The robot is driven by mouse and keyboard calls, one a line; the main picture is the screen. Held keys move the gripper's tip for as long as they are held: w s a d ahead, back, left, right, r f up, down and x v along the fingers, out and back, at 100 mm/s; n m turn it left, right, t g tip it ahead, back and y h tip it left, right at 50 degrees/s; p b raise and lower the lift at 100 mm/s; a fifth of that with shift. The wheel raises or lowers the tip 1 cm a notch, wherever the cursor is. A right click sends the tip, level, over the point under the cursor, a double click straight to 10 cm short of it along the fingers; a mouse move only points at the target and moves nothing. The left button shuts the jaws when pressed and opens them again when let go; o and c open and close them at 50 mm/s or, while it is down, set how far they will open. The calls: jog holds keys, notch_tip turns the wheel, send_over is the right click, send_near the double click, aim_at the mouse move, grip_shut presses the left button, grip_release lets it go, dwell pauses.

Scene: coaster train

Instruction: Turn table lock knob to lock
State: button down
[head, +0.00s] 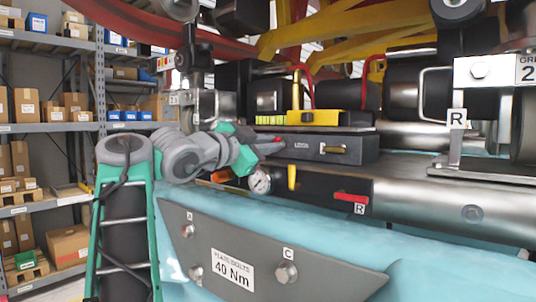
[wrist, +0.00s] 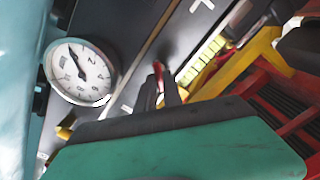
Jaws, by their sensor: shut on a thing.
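The table lock knob (head: 268,140) shows as a small red piece at the left end of a black block (head: 345,152), which bears a small white label. My grey and green arm reaches in from the left, and my gripper (head: 262,142) is at that red piece. In the wrist view the knob (wrist: 159,82) is a red sliver between the two dark fingertips (wrist: 163,88). The fingers are shut on it. Most of the knob is hidden by the fingers, and I cannot tell its turn angle. White marks show on the dark face beyond it.
A pressure gauge (head: 259,181) sits just below my gripper, also large in the wrist view (wrist: 80,72). A yellow lever (head: 292,177) and a red handle (head: 350,197) are below the block. A yellow level (head: 314,118) lies on top. Shelves (head: 45,128) stand at left.

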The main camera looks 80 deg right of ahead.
jog(key=m+b, duration=0.1)
jog(key=m, duration=0.1)
jog(key=m+b, duration=0.1)
jog(key=m, duration=0.1)
jog(key=shift+f+m, duration=0.2)
jog(key=shift+m, duration=0.1)
jog(key=shift+m+b, duration=1)
jog(key=shift+m, duration=1.5)
jog(key=shift+s, duration=0.1)
jog(key=c, duration=1.5)
grip_release()
jog(key=v, duration=0.8)
jog(key=shift+b, duration=0.35)
jog(key=shift+d, duration=0.1)
